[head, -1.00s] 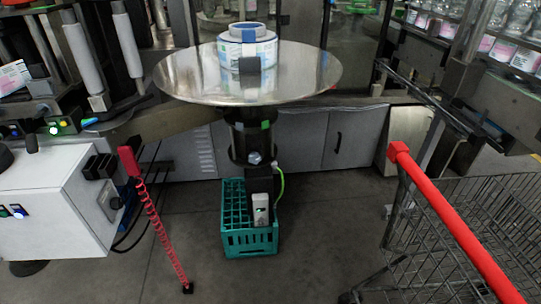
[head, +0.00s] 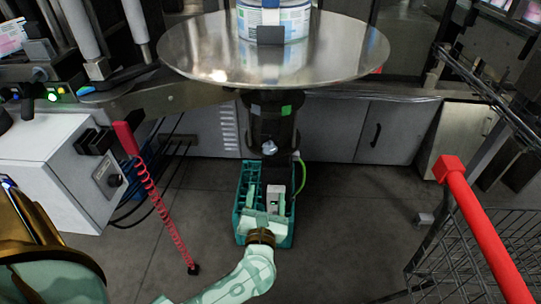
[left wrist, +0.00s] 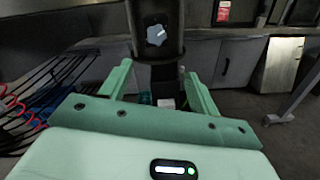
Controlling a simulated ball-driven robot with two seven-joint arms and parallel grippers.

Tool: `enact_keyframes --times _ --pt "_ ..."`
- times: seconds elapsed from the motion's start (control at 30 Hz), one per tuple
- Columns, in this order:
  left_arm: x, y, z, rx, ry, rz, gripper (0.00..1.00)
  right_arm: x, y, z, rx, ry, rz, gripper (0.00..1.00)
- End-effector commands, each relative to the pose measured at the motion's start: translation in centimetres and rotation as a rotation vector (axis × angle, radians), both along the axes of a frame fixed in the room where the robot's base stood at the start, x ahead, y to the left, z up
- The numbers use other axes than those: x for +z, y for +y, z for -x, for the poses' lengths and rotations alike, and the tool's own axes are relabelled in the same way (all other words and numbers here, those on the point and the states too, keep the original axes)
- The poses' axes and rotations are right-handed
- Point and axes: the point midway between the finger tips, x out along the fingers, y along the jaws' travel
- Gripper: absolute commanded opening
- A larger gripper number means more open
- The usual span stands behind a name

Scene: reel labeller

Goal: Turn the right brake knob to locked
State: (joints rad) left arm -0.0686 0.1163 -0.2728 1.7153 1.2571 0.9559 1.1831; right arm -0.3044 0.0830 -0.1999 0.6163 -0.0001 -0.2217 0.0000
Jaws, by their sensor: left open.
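A small pale blue-grey brake knob (head: 269,147) sits on the front of the black column (head: 272,124) below the round metal table. It shows larger in the left wrist view (left wrist: 156,36), with a light mark on its face; I cannot read which setting it is at. No second knob of this kind is in view. Coloured patches, one green (head: 286,110), are on the column above it. My left gripper (head: 265,196) is open and empty, below the knob and apart from it. In the left wrist view its fingers (left wrist: 157,75) stand either side below the knob.
A round metal table (head: 190,55) bears a labelled reel (head: 290,20) overhead. A teal crate (head: 240,225) stands on the floor behind my left gripper. A red-handled cart (head: 490,240) is at right. A white box (head: 50,165) and a red coiled cord (head: 150,185) are at left.

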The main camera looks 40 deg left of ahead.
Motion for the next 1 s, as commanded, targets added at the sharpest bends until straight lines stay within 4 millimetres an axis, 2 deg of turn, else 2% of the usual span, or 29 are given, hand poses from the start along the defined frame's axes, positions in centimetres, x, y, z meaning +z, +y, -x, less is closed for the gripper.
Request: enact_keyframes --times 0.07,0.17,0.5,0.7,0.83,1.0 --pt "0.5 0.6 -0.5 0.022 -0.036 0.067 0.62 -0.2 0.0 -0.6 -0.001 -0.009 -0.001 0.49" --pt "0.6 1.4 -1.7 0.027 -0.042 0.076 0.62 -0.4 0.1 -0.7 -0.001 -0.01 -0.001 0.49" --pt "0.3 5.8 -8.9 0.025 -0.037 0.069 0.62 -2.0 0.1 0.1 -0.002 0.007 -0.003 0.49" --pt "0.3 7.9 -12.2 0.025 -0.035 0.069 0.62 -2.8 0.3 0.6 -0.003 0.019 -0.005 0.49" --pt "0.4 8.5 -13.4 0.024 -0.035 0.07 0.62 -3.0 0.5 0.8 -0.003 0.022 -0.006 0.49" --pt "0.5 8.8 -13.8 0.024 -0.034 0.069 0.62 -3.1 0.5 0.9 -0.003 0.024 -0.006 0.49"
